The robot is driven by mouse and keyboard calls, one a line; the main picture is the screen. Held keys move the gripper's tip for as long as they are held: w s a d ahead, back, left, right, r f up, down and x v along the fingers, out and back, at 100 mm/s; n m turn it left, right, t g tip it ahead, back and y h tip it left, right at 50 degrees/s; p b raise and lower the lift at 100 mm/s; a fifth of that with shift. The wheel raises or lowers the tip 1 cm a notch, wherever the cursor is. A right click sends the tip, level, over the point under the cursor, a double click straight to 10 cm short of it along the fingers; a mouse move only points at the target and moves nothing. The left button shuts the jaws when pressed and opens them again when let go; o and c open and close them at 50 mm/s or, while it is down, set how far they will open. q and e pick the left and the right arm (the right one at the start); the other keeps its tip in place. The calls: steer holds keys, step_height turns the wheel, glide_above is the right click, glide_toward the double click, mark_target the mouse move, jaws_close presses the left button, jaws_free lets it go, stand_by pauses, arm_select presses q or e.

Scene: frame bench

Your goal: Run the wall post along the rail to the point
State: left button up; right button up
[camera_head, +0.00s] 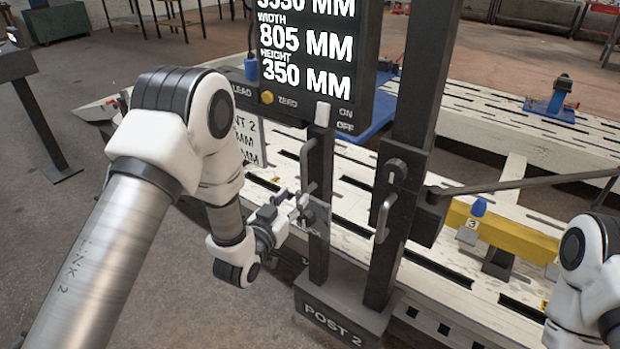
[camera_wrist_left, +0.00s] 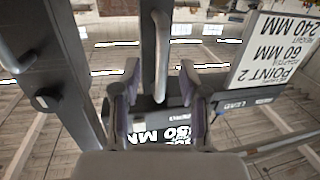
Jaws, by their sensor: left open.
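The wall post (camera_head: 320,235) is a dark frame with two uprights on a base marked "POST 2" (camera_head: 333,325). Grey bar handles are fixed to the uprights; the left one (camera_head: 308,165) is just above my left gripper (camera_head: 291,203). My left gripper is open beside the left upright. In the left wrist view its fingers (camera_wrist_left: 160,90) stand apart, and a grey handle (camera_wrist_left: 160,50) lines up with the gap; contact cannot be told. A white "POINT 2" sign (camera_wrist_left: 265,62) shows upside down there, and in the head view (camera_head: 248,140) it is partly hidden behind my left arm. The rail is not clearly seen.
A black readout (camera_head: 315,45) shows 805 MM width and 350 MM height. The slotted white bench (camera_head: 465,255) runs behind the post. A grey rod (camera_head: 530,183) extends rightward. My right arm shows at the right edge.

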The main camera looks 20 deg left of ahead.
mark_target(302, 176)
arm_select(q)
steer(key=shift+t, duration=0.3)
steer(key=w, duration=0.2)
steer(key=w+r, duration=0.1)
steer(key=w, duration=0.1)
steer(key=w+r+p, duration=0.1)
steer(key=w, duration=0.1)
steer(key=shift+w+d+r, duration=0.15)
steer(key=shift+w+d, duration=0.1)
steer(key=shift+d, duration=0.15)
steer(key=shift+w+r, duration=0.1)
steer(key=shift+w, duration=0.25)
jaws_close()
